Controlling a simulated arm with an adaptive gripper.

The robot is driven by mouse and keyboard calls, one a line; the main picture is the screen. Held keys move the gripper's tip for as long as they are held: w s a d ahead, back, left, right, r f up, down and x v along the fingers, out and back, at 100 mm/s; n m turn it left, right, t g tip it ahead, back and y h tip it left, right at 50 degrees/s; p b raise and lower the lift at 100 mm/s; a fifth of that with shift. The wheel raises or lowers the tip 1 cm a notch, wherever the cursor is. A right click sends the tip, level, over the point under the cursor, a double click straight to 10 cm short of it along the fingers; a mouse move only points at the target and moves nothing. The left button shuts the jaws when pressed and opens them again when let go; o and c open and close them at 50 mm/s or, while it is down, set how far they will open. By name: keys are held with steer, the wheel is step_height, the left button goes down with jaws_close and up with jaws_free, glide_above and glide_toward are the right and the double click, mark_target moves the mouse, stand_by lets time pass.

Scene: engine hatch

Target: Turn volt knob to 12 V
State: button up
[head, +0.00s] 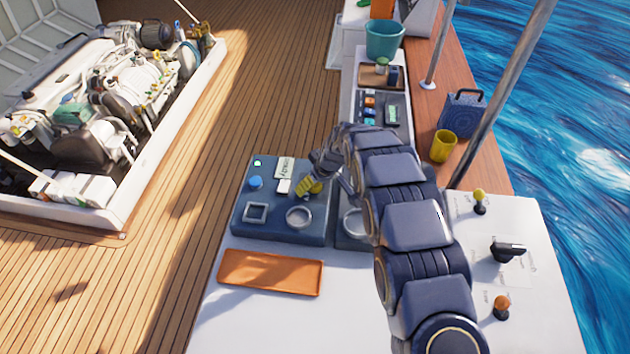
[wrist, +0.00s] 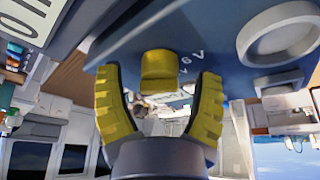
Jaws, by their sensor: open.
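The yellow volt knob (wrist: 158,66) stands on the dark blue panel (head: 243,231) and shows in the wrist view, with part of a printed marking ending in "V" beside it. My gripper (head: 309,188) is over the right part of this panel in the head view. In the wrist view its two yellow ribbed fingers are spread, one on each side of the knob, with a gap visible on both sides. I cannot tell which voltage the knob points to. In the head view the knob is hidden or merges with my yellow fingers.
An orange tray (head: 270,273) lies in front. Several levers, one yellow-topped (head: 480,197), stand on the white counter at right.

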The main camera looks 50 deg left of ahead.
steer(key=shift+a+f, duration=0.1)
steer(key=shift+f, duration=0.05)
steer(key=c, duration=1.1)
steer(key=shift+m, duration=0.4)
steer(key=m+t, duration=0.1)
steer(key=m, duration=0.1)
steer(key=m+t, duration=0.1)
steer(key=m, duration=0.2)
steer(key=shift+h, duration=0.3)
steer(key=m+t, duration=0.1)
steer(key=m, duration=0.2)
steer(key=m+h, duration=0.1)
steer(key=m, duration=0.1)
steer(key=shift+m+t, duration=0.4)
steer(key=shift+h, duration=0.3)
